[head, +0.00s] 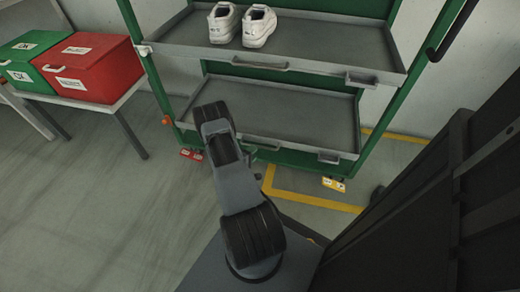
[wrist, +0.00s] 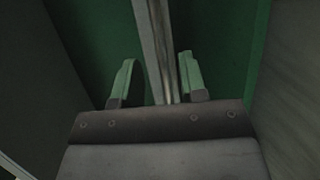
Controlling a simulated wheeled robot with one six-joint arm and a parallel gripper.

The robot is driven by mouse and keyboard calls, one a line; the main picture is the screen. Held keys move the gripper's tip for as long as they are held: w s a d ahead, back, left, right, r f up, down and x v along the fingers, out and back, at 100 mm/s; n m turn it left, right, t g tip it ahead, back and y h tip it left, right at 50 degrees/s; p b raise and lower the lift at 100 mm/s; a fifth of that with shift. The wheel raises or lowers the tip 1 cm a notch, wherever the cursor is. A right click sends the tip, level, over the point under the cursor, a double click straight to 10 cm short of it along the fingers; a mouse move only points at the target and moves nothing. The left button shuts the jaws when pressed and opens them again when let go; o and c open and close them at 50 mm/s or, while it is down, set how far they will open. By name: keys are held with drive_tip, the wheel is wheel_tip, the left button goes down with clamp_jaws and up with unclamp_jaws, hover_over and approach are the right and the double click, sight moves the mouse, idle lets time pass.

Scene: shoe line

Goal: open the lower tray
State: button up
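The lower tray (head: 305,112) is a grey, empty, shallow tray in the green rack, below the upper tray (head: 325,45). Its front edge carries a handle (head: 268,143), partly hidden by my arm. My gripper is low in front of this edge, mostly hidden behind my arm in the head view. In the wrist view my gripper (wrist: 157,62) has its two pale green fingers apart. A grey metal bar (wrist: 154,40), apparently part of the tray front, runs between them. Gaps show on both sides of the bar, so the fingers do not appear to grip it.
White shoes (head: 242,25) stand on the upper tray. A red box (head: 92,65) and a green box (head: 30,55) sit on a side table (head: 120,105) at the left. Yellow floor lines (head: 310,199) lie at the rack's front right. The floor at the left is clear.

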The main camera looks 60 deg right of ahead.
sight(260, 147)
drive_tip(key=shift+b+x, duration=0.8)
drive_tip(key=shift+x, duration=2.25)
clamp_jaws()
